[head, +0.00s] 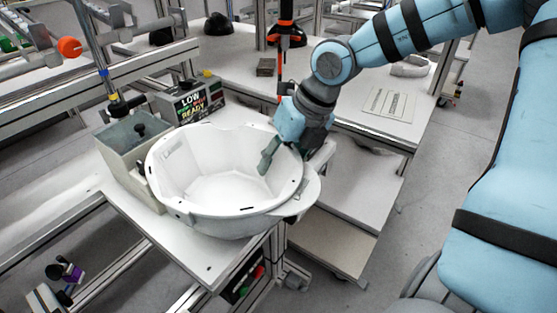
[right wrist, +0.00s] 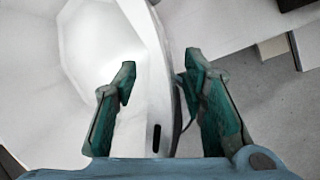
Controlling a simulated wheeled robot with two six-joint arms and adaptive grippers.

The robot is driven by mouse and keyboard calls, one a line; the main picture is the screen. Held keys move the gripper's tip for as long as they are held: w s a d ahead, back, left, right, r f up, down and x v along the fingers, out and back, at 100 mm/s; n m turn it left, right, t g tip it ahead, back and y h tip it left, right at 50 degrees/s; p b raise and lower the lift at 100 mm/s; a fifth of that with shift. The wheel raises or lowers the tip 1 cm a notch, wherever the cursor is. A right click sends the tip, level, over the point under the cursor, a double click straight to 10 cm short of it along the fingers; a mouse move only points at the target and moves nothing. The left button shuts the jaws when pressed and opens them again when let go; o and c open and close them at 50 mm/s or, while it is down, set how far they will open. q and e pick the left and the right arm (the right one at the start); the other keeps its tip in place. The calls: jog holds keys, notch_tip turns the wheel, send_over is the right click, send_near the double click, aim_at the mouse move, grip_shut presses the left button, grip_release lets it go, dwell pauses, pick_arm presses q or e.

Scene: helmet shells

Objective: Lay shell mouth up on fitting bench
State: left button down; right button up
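The white helmet shell (head: 225,170) rests mouth up on the white fitting bench (head: 203,262), with its hollow inside facing up. My right gripper (head: 285,155) is at the shell's right rim, with one finger inside the shell and the other outside, hidden behind the wall in the head view. In the right wrist view the two fingers (right wrist: 160,78) stand apart on either side of the shell's rim (right wrist: 157,110). A gap shows between the inner finger and the rim; the outer fingertip is close to the wall. My left gripper is not in view.
A grey bin (head: 135,145) stands close behind the shell's left side. Another white table (head: 345,75) with a flat panel (head: 389,104) lies at the back right.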

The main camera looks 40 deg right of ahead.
jog(key=v, duration=1.2)
